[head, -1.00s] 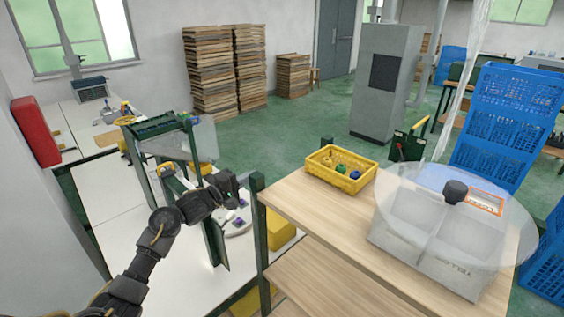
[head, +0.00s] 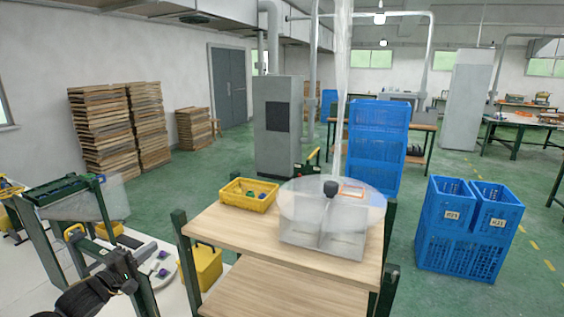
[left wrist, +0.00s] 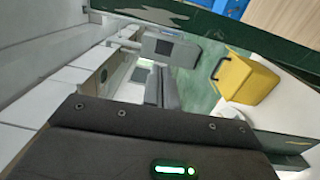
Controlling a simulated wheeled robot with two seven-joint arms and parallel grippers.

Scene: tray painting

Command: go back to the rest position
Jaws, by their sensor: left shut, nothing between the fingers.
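My left gripper (head: 128,270) is at the lower left of the head view, shut and empty. It is in front of the green-framed stand and beside a white surface with small purple-and-white pieces (head: 160,264). In the left wrist view my dark gripper body with a green light (left wrist: 175,169) fills the bottom; its fingertips cannot be made out there. My right gripper is not in view.
Blue crates (head: 467,245) stand right.

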